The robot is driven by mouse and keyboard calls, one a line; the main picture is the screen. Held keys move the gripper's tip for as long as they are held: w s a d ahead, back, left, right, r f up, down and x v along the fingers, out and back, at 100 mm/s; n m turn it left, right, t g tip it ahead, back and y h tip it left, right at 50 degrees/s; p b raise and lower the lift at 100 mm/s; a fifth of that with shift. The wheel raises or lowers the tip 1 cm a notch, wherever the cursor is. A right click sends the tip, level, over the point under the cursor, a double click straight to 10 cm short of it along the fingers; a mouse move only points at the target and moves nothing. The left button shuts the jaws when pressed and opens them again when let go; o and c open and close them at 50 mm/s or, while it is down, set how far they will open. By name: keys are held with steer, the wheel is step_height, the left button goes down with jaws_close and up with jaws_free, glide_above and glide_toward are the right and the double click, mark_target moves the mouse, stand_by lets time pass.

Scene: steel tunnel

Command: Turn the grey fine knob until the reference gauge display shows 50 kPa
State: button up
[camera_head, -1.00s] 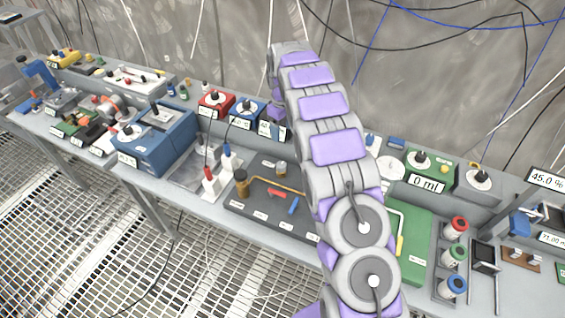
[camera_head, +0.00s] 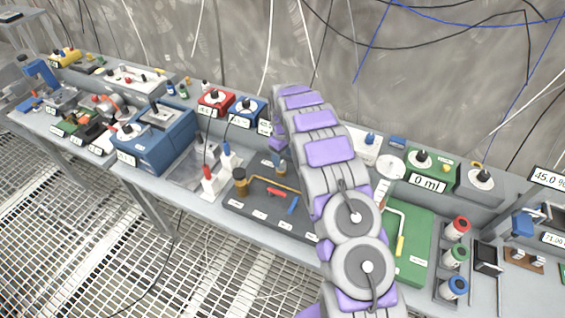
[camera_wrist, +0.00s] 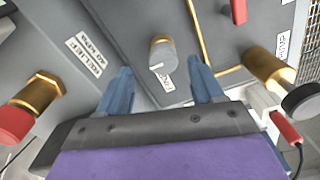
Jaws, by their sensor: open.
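The grey fine knob (camera_wrist: 162,52) stands on the dark panel in the wrist view, with a white mark on its face and a small label beside it. My gripper (camera_wrist: 163,76) is open, its two blue fingers apart just short of the knob. The knob sits between their lines and I see no contact. In the head view my gripper (camera_head: 276,160) hangs low over the back of the dark panel (camera_head: 232,207), its fingertips small and partly behind my arm. A small white display (camera_head: 265,128) behind it is partly hidden and unreadable; I cannot tell whether it is the reference gauge.
A brass fitting with a red cap (camera_wrist: 28,105) is at left in the wrist view; a brass fitting with a black cap (camera_wrist: 275,75) is at right. The panel also carries a red lever (camera_head: 277,191) and a blue lever (camera_head: 294,204). A green board (camera_head: 420,240) lies right of my arm.

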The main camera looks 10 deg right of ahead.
mark_target(282, 164)
step_height(282, 164, down, 3)
steer(key=shift+a+r, duration=0.1)
steer(key=shift+r, duration=0.05)
steer(key=shift+a+f, duration=0.2)
steer(key=shift+f, duration=0.3)
steer(key=shift+d, duration=0.1)
steer(key=shift+c, duration=0.3)
steer(key=c, duration=1)
